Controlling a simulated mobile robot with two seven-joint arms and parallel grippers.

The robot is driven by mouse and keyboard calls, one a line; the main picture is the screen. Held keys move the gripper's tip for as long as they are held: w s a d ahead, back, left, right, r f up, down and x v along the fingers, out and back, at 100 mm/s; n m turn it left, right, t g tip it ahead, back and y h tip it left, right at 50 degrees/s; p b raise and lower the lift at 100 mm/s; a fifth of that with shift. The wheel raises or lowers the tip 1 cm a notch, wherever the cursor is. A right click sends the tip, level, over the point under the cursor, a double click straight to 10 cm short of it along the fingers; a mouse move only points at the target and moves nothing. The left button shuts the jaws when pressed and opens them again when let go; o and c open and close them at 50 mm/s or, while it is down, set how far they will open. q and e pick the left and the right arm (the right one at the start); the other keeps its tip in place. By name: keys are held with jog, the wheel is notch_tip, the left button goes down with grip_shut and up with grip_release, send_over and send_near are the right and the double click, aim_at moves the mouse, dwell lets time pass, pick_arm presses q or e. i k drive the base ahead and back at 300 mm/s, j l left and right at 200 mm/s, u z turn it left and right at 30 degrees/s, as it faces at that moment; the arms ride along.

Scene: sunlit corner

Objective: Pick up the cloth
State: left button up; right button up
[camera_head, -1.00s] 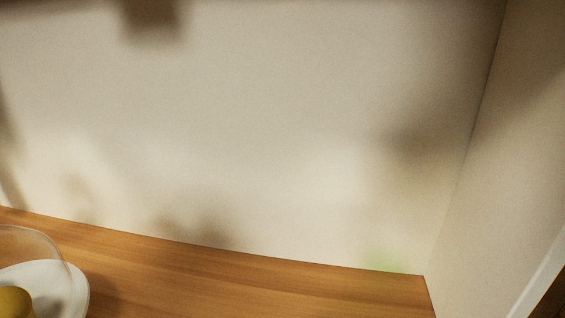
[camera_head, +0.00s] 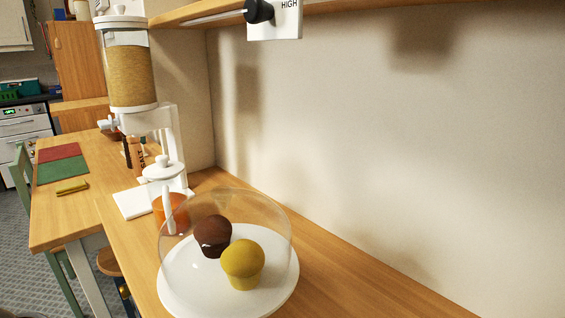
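No cloth can be made out for certain. On the table (camera_head: 62,222) at the left lie a flat red piece (camera_head: 57,153) and a flat green piece (camera_head: 62,171), side by side. They look like mats or cloths; I cannot tell which. A small yellow-olive item (camera_head: 72,187) lies in front of them, too small to identify. Neither of my grippers is in view.
A clear dome (camera_head: 277,222) covers a brown muffin (camera_head: 212,234) and a yellow muffin (camera_head: 243,262) on a white plate (camera_head: 283,293) on the wooden counter (camera_head: 350,280). A grain dispenser (camera_head: 130,75) stands behind. A green chair (camera_head: 24,172) is at the left.

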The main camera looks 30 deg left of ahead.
aim_at(79, 185)
jog(key=k+j+u, duration=0.1)
jog(key=u, duration=0.3)
jog(key=k+j+u, duration=0.1)
jog(key=u, duration=0.3)
jog(key=j+u, duration=0.3)
jog(key=u, duration=0.15)
jog(key=k+j+u, duration=0.1)
jog(key=j+u, duration=0.15)
jog(key=u, duration=0.15)
jog(key=j+u, duration=0.2)
jog(key=u, duration=0.2)
